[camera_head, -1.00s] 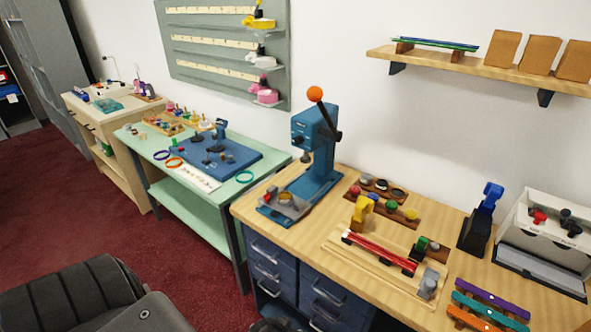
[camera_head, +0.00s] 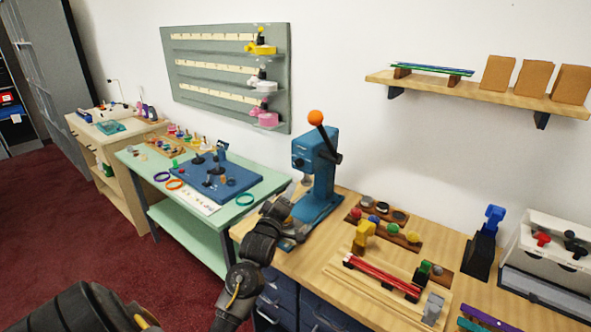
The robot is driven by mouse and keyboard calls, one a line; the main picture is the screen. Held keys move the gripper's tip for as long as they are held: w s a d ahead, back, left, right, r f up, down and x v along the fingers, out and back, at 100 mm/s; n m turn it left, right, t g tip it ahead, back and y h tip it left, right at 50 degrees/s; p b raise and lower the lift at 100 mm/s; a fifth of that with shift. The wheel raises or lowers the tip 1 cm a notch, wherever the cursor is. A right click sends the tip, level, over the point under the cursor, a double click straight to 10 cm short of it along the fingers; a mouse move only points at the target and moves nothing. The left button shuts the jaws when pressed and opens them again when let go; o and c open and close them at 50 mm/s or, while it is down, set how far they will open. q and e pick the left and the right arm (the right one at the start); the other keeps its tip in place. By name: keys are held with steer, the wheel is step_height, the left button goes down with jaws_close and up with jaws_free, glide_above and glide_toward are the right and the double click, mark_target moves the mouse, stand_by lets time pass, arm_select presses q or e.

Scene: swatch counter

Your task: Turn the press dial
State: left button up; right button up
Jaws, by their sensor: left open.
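The blue press (camera_head: 322,170) stands upright at the left end of the wooden bench, with an orange ball on its lever (camera_head: 316,118). A small dark round part shows on the front of its head; I cannot tell whether it is the dial. My left arm reaches up from the bottom of the view to the press base. My left gripper (camera_head: 295,231) is open at the front of the base, low beside the column. The arm and gripper hide most of the base plate, and contact cannot be told. My right gripper does not show.
Right of the press on the wooden bench are a tray of stamps (camera_head: 392,222), a yellow-handled tool (camera_head: 363,235), red strips (camera_head: 383,277) and a blue-topped black stand (camera_head: 484,238). A green table (camera_head: 158,170) stands left. A shelf (camera_head: 480,90) hangs above.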

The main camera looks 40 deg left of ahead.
mark_target(296, 166)
arm_select(q)
steer(key=shift+n, duration=0.4)
steer(key=p+x, duration=0.1)
steer(key=x, duration=0.2)
steer(key=r+p+x, duration=0.1)
steer(key=x, duration=0.6)
steer(key=shift+s+a+r+p, duration=0.2)
steer(key=shift+a+r+p, duration=0.15)
steer(key=shift+r+p, duration=0.05)
steer(key=shift+w+a, duration=0.25)
steer(key=shift+w, duration=0.45)
steer(key=c, duration=0.9)
